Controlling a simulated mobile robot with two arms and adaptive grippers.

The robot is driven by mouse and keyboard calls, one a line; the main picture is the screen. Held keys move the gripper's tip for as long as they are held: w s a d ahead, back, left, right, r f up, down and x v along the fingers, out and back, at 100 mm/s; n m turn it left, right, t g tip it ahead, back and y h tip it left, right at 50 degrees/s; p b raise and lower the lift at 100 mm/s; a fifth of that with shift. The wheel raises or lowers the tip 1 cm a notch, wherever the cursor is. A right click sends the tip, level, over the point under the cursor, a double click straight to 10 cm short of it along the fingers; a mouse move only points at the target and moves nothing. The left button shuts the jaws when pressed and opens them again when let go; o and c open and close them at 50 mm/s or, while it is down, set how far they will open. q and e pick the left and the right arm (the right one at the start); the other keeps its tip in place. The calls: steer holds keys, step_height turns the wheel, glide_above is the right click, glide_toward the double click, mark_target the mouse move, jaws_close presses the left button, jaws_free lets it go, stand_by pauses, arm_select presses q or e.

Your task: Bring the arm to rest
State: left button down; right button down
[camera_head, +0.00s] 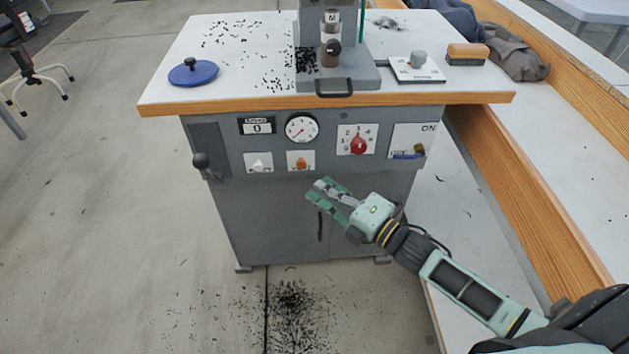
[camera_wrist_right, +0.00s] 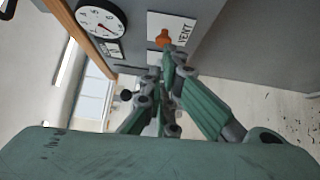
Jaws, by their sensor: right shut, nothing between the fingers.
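My right gripper (camera_head: 322,188) is in front of the grey cabinet of the eyelet press (camera_head: 265,215), below its control panel. It is shut and empty, with its fingers pointing up and left. In the right wrist view my gripper's green fingers (camera_wrist_right: 168,88) come together near an orange knob (camera_wrist_right: 164,38). My right arm comes in from the lower right of the head view. My left gripper is not in view.
The panel carries a round gauge (camera_head: 301,128), a red selector knob (camera_head: 358,146), an orange knob (camera_head: 299,164) and a side lever (camera_head: 201,160). On the tabletop (camera_head: 240,93) are a blue lid (camera_head: 193,73) and a brush (camera_head: 467,53). Black bits litter the floor.

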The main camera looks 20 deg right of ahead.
steer(key=shift+s, duration=0.15)
stand_by(0.3)
